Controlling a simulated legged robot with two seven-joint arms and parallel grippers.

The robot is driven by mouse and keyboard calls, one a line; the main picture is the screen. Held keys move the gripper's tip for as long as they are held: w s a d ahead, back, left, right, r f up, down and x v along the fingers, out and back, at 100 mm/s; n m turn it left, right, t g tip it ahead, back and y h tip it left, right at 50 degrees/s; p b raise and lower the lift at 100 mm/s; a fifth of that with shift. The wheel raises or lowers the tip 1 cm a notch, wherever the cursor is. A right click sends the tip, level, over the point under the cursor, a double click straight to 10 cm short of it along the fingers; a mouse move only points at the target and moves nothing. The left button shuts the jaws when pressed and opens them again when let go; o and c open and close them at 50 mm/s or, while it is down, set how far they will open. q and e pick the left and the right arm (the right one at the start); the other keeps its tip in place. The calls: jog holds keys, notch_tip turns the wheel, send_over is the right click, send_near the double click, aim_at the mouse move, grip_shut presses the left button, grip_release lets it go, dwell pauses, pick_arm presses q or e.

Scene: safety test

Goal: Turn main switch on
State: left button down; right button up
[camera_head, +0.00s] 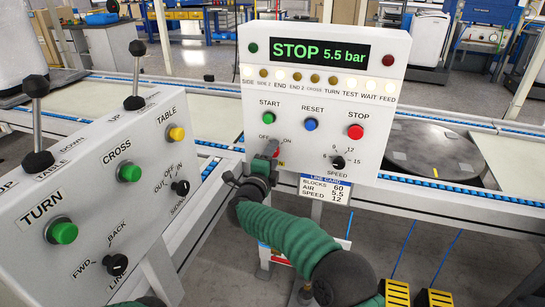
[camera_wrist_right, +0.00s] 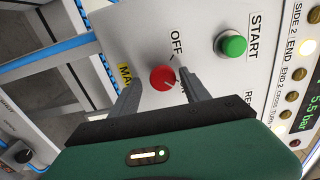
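The main switch is a red round knob (camera_wrist_right: 162,77) on the white panel, between an OFF label and a partly covered ON label. A yellow plate (camera_wrist_right: 124,74) beside it is partly hidden by a finger. My right gripper (camera_wrist_right: 160,86) has its two grey fingers apart, one on each side of the knob. Whether they touch it is unclear. In the head view my right gripper (camera_head: 267,160) is at the panel's lower left and mostly hides the switch. The knob's pointer direction is hard to read. My left gripper is not in view.
The panel's display (camera_head: 320,54) reads STOP 5.5 bar. A green START button (camera_head: 269,118), blue RESET button (camera_head: 311,124) and red STOP button (camera_head: 355,131) sit close above and right. A lever console (camera_head: 90,190) stands at left, and a round turntable (camera_head: 435,148) at right.

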jog(key=shift+r, duration=0.1)
jog(key=p+v, duration=0.3)
jog(key=v, duration=1.4)
jog(key=shift+w, duration=0.1)
